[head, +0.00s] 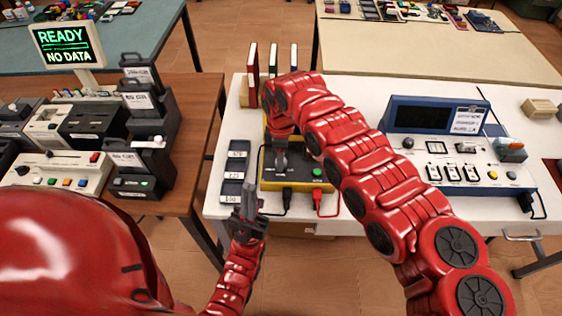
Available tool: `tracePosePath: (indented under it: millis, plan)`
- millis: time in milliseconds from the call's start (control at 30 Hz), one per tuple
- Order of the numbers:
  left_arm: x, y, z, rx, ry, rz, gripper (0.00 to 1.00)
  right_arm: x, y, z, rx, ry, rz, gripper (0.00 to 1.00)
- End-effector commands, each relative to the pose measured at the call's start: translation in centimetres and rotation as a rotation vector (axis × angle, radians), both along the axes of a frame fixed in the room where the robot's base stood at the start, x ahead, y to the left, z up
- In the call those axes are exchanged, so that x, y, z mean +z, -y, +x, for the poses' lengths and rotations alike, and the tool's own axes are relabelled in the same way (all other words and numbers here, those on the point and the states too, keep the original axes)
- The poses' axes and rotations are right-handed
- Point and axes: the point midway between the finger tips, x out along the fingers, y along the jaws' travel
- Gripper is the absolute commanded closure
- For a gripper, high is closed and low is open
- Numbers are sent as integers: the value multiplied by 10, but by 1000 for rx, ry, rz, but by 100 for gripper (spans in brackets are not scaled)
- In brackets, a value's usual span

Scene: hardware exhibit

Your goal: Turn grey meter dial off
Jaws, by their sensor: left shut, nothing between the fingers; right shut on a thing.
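The meter (297,185) is a yellow-edged box with a grey face, lying on the white table, with a black and a red lead plugged in at its front. My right gripper (281,163) reaches down onto the left part of its face and is shut on the grey dial there. The fingers hide the dial, so its setting cannot be read. My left gripper (249,200) is shut and empty, in front of the meter to the left, by the table's front edge.
A dark strip with white labels (235,172) lies left of the meter. A blue instrument (438,115) with a screen and switches stands to the right. Upright books (272,60) stand behind. A brown table with machines (65,130) is at left.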

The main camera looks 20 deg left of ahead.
Motion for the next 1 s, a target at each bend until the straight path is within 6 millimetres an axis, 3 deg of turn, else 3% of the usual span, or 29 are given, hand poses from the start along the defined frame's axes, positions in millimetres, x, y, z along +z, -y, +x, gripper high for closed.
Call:
tracePosePath:
  millis: [667,700,833,1000]
  plan:
    - [-8,0,0,0,0,0,100,0,0,-1,64,-1,0,100]
    - [-8,0,0,0,0,0,100,0,0,-1,63,-1,0,49]
    - [-8,0,0,0,0,0,100,0,0,-1,63,-1,0,26]
    - [-8,0,0,0,0,0,100,0,0,0,62,-1,0,26]
